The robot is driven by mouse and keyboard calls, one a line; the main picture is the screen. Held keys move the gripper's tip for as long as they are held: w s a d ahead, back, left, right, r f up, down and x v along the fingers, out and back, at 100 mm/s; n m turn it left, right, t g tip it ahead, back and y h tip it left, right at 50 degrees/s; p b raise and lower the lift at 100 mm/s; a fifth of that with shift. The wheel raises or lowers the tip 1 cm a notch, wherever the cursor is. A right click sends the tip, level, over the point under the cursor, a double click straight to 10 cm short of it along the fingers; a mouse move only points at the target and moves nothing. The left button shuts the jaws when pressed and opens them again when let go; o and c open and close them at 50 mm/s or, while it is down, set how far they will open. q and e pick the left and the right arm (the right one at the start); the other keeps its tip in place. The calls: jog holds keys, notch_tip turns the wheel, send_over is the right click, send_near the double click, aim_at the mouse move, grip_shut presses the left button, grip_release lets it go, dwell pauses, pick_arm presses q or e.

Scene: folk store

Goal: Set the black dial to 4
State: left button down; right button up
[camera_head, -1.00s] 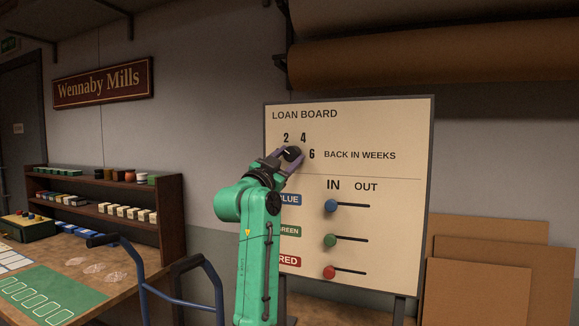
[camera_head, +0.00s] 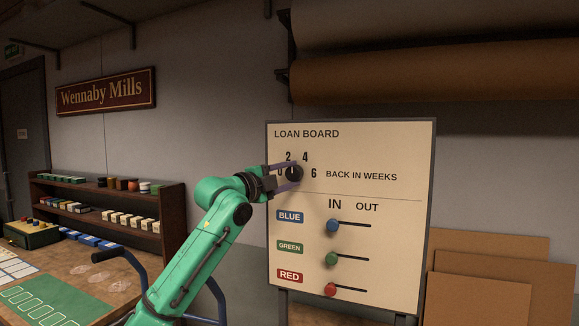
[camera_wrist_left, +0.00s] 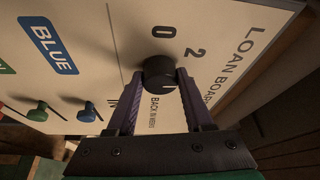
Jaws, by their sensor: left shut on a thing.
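The round black dial (camera_head: 294,173) is on the upper left of the cream loan board (camera_head: 382,150), ringed by the printed numbers 0, 2, 4 and 6. My left gripper (camera_head: 292,174) reaches in from the left and is shut on the dial, one finger on either side. In the left wrist view, the dial (camera_wrist_left: 158,73) sits between the two fingertips, with 0 and 2 readable beside it; 4 and 6 are hidden there. I cannot tell clearly which number the dial's mark points to. My right gripper is not in view.
Blue (camera_head: 333,226), green (camera_head: 331,259) and red (camera_head: 330,289) slider knobs stand at the IN side, below the dial. A blue tubular frame (camera_head: 135,270) stands before the table at left. Brown panels (camera_head: 490,270) lean at right.

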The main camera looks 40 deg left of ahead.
pick_arm(q)
jog(key=m+p, duration=0.1)
jog(key=m+g+p, duration=0.1)
jog(key=p, duration=0.1)
jog(key=m+p, duration=0.1)
jog(key=shift+r+m+g, duration=0.25)
jog(key=shift+m+g, duration=0.05)
jog(key=shift+m, duration=0.1)
jog(key=shift+f+m+g+p, duration=0.2)
jog(key=shift+m+g+p, duration=0.2)
jog(key=shift+m+p, duration=0.6)
jog(key=shift+d+f, duration=0.1)
jog(key=shift+c, duration=1.4)
grip_release()
